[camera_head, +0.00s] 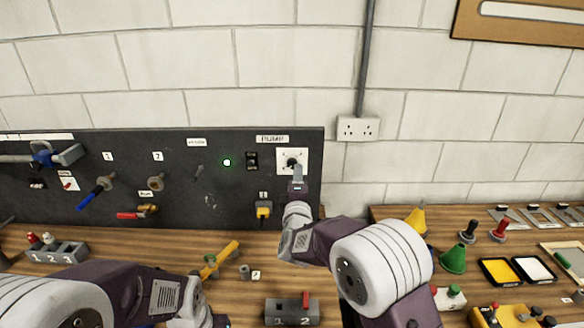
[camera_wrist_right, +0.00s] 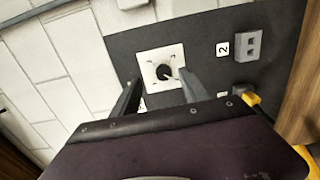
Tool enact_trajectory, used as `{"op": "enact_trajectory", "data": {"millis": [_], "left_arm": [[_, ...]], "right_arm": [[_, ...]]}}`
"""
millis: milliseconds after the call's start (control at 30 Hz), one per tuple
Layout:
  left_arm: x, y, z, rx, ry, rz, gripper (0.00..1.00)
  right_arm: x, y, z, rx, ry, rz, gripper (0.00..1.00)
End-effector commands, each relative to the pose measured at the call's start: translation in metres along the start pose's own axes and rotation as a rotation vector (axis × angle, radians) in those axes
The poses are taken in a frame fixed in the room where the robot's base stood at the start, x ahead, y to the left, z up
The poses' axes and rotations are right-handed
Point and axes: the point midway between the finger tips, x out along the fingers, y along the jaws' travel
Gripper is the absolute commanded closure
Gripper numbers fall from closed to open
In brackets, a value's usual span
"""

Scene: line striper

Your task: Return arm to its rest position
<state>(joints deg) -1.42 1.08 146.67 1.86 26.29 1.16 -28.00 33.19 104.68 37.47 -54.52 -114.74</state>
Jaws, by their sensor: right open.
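My right gripper (camera_head: 297,180) is raised in front of the panel, just below a black knob (camera_head: 291,163) on a white square plate (camera_head: 282,155) under a label reading PUMP. In the right wrist view my right gripper (camera_wrist_right: 158,77) is open, its two fingers apart. The knob (camera_wrist_right: 164,72) shows between them on its plate (camera_wrist_right: 150,60), with nothing held. Whether a finger touches the plate I cannot tell. My left arm comes in low at the left, and its gripper is cut off by the bottom edge.
The dark panel (camera_head: 220,205) carries a green light (camera_head: 227,162), a black switch (camera_head: 252,160), valves and a yellow plug (camera_head: 264,210). Cones and trays crowd the right bench.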

Motion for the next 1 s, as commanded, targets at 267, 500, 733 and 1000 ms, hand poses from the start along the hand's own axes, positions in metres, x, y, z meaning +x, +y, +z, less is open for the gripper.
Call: {"op": "enact_trajectory", "data": {"millis": [267, 500, 733, 1000], "left_arm": [[0.000, 0.000, 0.000, 0.000, 0.000, 0.000, 0.64], [0.000, 0.000, 0.000, 0.000, 0.000, 0.000, 0.64], [0.000, 0.000, 0.000, 0.000, 0.000, 0.000, 0.64], [0.000, 0.000, 0.000, 0.000, 0.000, 0.000, 0.64]], "right_arm": [[-0.027, 0.028, 0.144, 0.103, -0.113, -0.102, 0.48], [-0.149, -0.107, 0.166, 0.658, -0.225, -0.691, 0.48], [-0.308, -0.202, 0.167, 1.066, -0.771, -1.160, 0.48], [-0.347, -0.210, 0.169, 1.270, -1.120, -1.163, 0.48]]}}
